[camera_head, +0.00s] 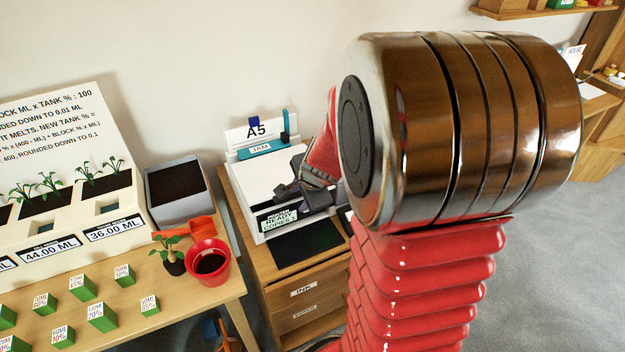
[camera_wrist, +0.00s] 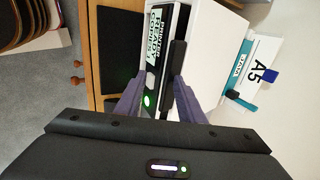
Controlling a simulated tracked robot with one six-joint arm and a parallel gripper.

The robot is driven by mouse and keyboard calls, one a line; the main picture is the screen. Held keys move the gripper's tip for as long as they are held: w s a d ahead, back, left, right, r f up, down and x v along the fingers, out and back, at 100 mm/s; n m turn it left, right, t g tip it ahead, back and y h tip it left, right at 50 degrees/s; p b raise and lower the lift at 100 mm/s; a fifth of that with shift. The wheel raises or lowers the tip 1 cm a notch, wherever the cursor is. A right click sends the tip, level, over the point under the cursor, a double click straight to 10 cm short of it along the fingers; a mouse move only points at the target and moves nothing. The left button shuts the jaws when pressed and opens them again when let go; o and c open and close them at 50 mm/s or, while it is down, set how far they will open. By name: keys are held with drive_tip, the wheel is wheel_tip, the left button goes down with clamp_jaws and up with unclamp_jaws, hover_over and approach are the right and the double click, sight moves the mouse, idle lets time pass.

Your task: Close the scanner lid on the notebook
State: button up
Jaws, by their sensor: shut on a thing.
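The white scanner (camera_head: 249,192) stands on a wooden cabinet in the head view, its front display (camera_head: 278,219) reading ready, copies 1. The white scanner lid (camera_wrist: 216,50) looks nearly flat over the scanner in the wrist view; I cannot tell whether it is fully down. A dark bar (camera_wrist: 178,58) runs along its front edge. My gripper (camera_head: 284,192) is at this front edge, its purple fingers around the dark bar in the wrist view (camera_wrist: 158,90), shut on the lid edge. The notebook is not visible.
Behind the scanner is an A5 sign (camera_head: 254,132) with a teal JAM label (camera_head: 262,148). A black pad (camera_head: 305,246) lies on the cabinet (camera_head: 290,272) in front. The table at left holds a red pot (camera_head: 208,262), a grey bin (camera_head: 176,192) and several green blocks.

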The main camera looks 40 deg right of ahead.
drive_tip(key=d+v, duration=0.1)
drive_tip(key=v, duration=1.1)
drive_tip(key=shift+a+r, duration=0.15)
drive_tip(key=shift+r, duration=0.2)
drive_tip(key=s+a+r+n, duration=0.2)
drive_tip(key=s+a+n, duration=0.4)
drive_tip(key=a+n, duration=0.3)
drive_tip(key=s+a+r+n+y, duration=0.1)
drive_tip(key=s+a+r+n, duration=0.2)
drive_tip(key=s+a+n, duration=0.3)
drive_tip(key=a+n, duration=0.3)
drive_tip(key=n, duration=0.1)
drive_tip(key=shift+n, duration=0.4)
drive_tip(key=shift+a, duration=0.1)
